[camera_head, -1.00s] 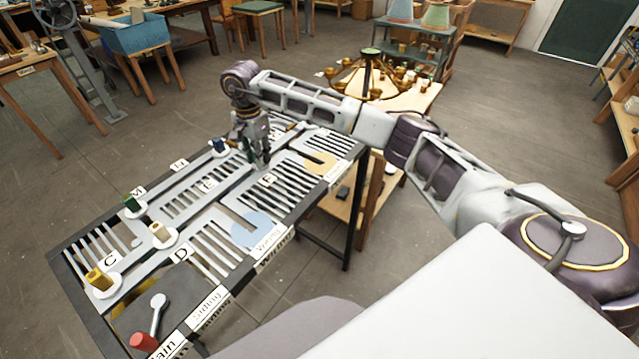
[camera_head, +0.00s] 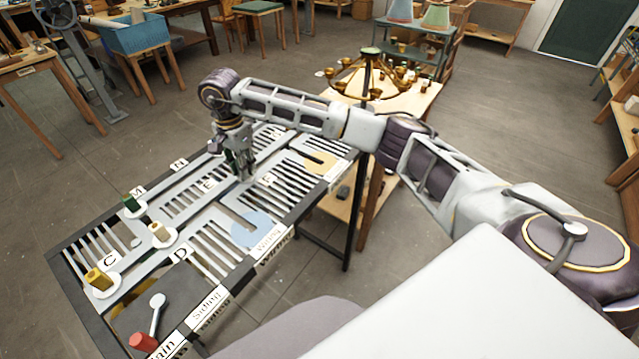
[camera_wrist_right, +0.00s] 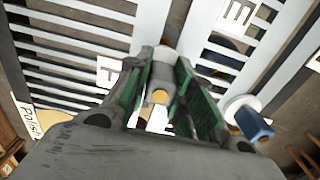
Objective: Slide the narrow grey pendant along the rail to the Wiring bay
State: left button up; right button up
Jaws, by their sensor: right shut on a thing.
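My right gripper (camera_head: 241,170) is over the slotted rail board (camera_head: 55,262), near the E and F labels. In the right wrist view its green-padded fingers (camera_wrist_right: 164,98) are shut around a narrow grey pendant (camera_wrist_right: 160,76) with a yellow-orange tip. The head view hides most of that pendant behind the fingers. The Wiring bay, marked by a pale blue disc (camera_head: 249,231) and a label (camera_head: 268,243), lies in front of the gripper on the board's near side. My left gripper is not in view.
A blue pendant (camera_wrist_right: 254,124) stands beside the gripper in the right wrist view. Green (camera_head: 131,204), cream (camera_head: 160,233) and yellow (camera_head: 98,281) pendants stand on white discs to the left. An orange disc (camera_head: 321,160) marks another bay. A lever (camera_head: 157,312) stands at the near left.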

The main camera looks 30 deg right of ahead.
jog(key=shift+s+a, duration=0.35)
jog(key=shift+a, duration=0.45)
jog(key=shift+s+a, duration=0.3)
jog(key=shift+a, duration=0.55)
jog(key=shift+s+a, duration=0.35)
jog(key=shift+a, duration=0.45)
jog(key=shift+s+a+b, duration=0.2)
jog(key=shift+s+a, duration=0.2)
jog(key=shift+a, duration=0.5)
jog(key=shift+s+a+b, duration=0.2)
jog(key=shift+s+a, duration=0.15)
jog(key=shift+a, duration=0.6)
jog(key=shift+s+a+b, duration=0.2)
jog(key=shift+s+a, duration=0.2)
jog(key=shift+a, duration=0.5)
jog(key=shift+s, duration=0.15)
